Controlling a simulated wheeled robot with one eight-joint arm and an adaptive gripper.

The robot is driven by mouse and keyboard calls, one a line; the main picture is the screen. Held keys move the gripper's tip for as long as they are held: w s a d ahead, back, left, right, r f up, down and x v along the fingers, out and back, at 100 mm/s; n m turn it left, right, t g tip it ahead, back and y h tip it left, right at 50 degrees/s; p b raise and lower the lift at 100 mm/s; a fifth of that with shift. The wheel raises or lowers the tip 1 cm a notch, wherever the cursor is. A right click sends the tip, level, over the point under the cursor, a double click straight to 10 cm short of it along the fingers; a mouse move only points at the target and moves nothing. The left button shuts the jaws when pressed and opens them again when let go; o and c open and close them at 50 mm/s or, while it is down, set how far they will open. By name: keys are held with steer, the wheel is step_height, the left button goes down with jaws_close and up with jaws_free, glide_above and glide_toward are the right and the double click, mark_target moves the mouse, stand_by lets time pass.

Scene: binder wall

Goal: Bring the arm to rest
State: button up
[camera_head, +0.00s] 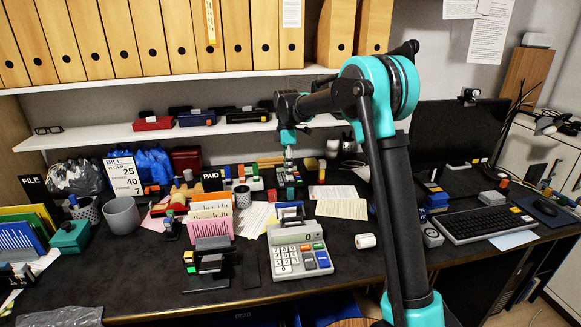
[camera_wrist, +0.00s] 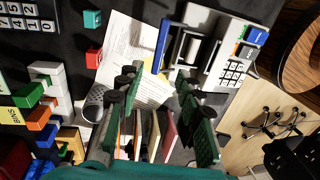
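My arm (camera_head: 385,160) rises from the front right of the desk and bends over at the top, with its forearm reaching left. My gripper (camera_head: 289,158) hangs from the forearm's end, pointing down above the back middle of the desk, apart from the desk top. In the wrist view my gripper (camera_wrist: 156,88) shows two dark green fingers spread wide apart. I see nothing held between them; papers and upright folders show in the gap beyond.
A calculator (camera_head: 299,251) and a pink file holder (camera_head: 210,217) stand on the desk (camera_head: 345,268) below. A shelf (camera_head: 200,128) with staplers runs behind my gripper, under a row of binders (camera_head: 150,40). A monitor (camera_head: 455,133) and keyboard (camera_head: 470,224) are right of the arm.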

steer(key=s+d+f+m+t, duration=0.3)
steer(key=s+d+m, duration=0.95)
steer(key=d, duration=0.55)
steer(key=s+d+f+m+t, duration=0.1)
steer(key=s+d+f+m, duration=0.3)
steer(key=s, duration=0.5)
steer(key=s+d+f+m+t, duration=0.2)
steer(key=s+d+f+m, duration=0.2)
steer(key=s, duration=0.6)
steer(key=shift+s+d+f, duration=0.25)
steer(key=shift+d, duration=0.65)
steer(key=shift+d, duration=0.1)
